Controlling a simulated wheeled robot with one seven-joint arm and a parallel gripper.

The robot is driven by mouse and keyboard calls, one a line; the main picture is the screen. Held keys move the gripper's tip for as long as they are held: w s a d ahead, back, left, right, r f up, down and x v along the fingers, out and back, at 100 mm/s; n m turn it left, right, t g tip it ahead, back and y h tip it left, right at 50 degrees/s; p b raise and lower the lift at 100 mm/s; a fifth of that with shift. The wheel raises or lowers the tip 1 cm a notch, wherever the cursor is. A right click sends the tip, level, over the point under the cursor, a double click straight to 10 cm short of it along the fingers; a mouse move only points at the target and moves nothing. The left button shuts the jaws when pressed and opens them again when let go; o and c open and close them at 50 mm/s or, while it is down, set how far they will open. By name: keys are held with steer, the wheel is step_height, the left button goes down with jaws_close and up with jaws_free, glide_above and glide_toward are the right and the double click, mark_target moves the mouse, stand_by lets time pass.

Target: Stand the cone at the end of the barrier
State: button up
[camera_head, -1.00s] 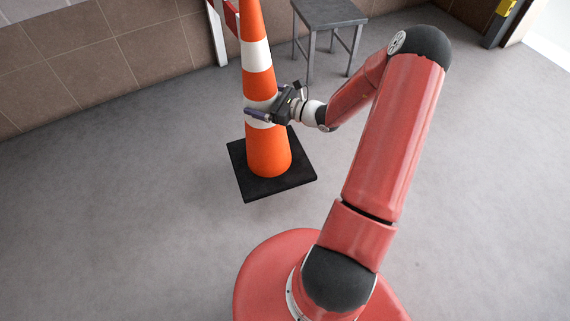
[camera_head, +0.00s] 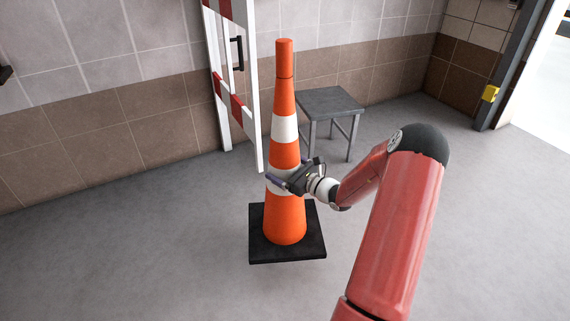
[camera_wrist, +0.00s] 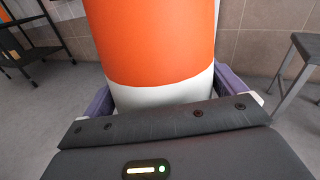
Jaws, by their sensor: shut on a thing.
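The orange and white cone (camera_head: 286,156) stands upright in the middle of the head view. Its square black base (camera_head: 313,247) seems to be on or just above the floor; I cannot tell which. My gripper (camera_head: 284,180) is shut on the cone's lower white band, and the cone also fills the wrist view (camera_wrist: 150,40) between the purple fingers. The red and white barrier (camera_head: 236,105) stands behind and left of the cone, and its near end appears close beside the cone. The gap between them is hard to judge.
A grey metal stool (camera_head: 331,103) stands behind and right of the cone. A tiled wall (camera_head: 150,130) runs along the back. A black shelf cart (camera_wrist: 30,45) shows at the left in the wrist view. The floor (camera_head: 130,250) at left is clear.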

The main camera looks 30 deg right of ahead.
step_height(320, 180, down, 14)
steer(key=b, duration=0.1)
steer(key=shift+r, duration=0.2)
stand_by(0.3)
steer(key=shift+f+b, duration=0.15)
steer(key=shift+b, duration=0.15)
steer(key=o, duration=1.7)
steer(key=shift+f, duration=0.1)
steer(key=v, duration=1.2)
